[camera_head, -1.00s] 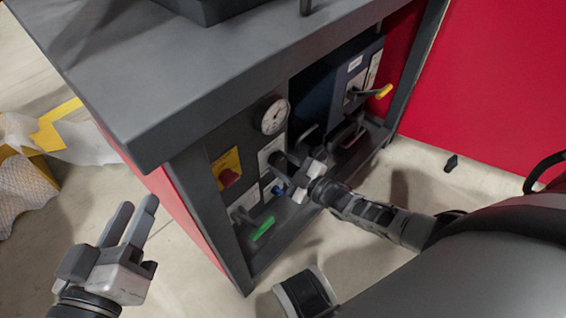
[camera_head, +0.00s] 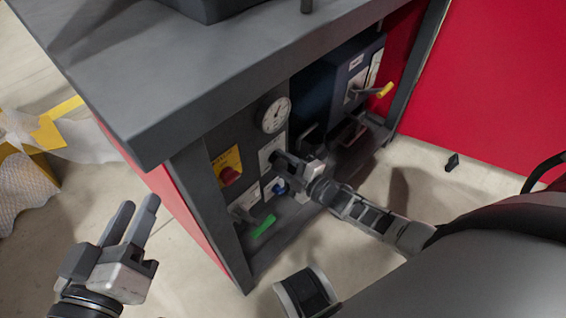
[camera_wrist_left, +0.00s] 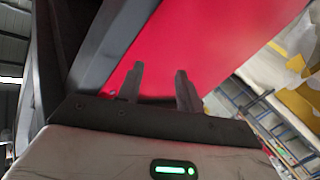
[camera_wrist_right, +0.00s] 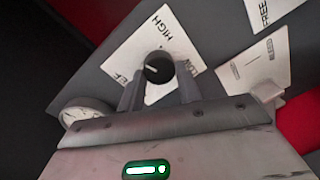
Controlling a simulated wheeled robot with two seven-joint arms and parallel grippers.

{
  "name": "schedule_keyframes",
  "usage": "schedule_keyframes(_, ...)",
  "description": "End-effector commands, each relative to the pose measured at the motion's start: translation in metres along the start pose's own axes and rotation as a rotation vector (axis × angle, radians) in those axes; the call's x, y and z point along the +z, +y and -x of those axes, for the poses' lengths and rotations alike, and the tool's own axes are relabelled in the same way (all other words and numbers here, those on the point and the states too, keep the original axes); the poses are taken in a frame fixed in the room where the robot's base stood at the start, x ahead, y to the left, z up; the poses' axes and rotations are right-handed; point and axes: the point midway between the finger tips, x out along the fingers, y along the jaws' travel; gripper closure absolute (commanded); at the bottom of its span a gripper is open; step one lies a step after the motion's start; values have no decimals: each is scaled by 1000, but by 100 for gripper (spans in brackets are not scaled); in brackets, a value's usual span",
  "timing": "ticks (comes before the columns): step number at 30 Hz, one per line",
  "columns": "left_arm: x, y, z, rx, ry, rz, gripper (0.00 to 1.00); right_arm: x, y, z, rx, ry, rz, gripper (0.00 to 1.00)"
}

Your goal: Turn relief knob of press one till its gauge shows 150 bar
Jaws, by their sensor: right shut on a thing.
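The round white pressure gauge (camera_head: 274,115) is on the dark front panel of the press under the worktop. Its needle and numbers are too small to read. The gauge is partly in view at the left of the right wrist view (camera_wrist_right: 84,112). The black relief knob (camera_wrist_right: 158,67) has a white mark and sits on a white label with "HIGH" on it. My right gripper (camera_head: 280,160) is at the panel below the gauge, shut on this knob, one finger on each side. My left gripper (camera_head: 136,212) is open and empty, away from the panel at lower left.
A red knob on a yellow plate (camera_head: 229,166), a blue knob (camera_head: 279,187) and a green handle (camera_head: 264,226) are close by on the panel. A yellow-tipped lever (camera_head: 384,90) is further right. The grey worktop (camera_head: 190,75) overhangs the panel. The floor before it is mostly clear.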

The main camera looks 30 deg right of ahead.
Motion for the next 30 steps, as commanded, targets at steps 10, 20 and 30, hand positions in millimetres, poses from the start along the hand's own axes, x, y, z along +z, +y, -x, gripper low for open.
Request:
schedule_keyframes(10,0,0,0,1,1,0,64,0,-1,1,-2,0,-1,44)
schedule_keyframes(20,-2,1,0,0,1,-3,64,0,0,3,-2,-1,-1,44)
schedule_keyframes(30,-9,-1,2,-41,-32,-80,64,-1,2,65,-5,-3,-2,44)
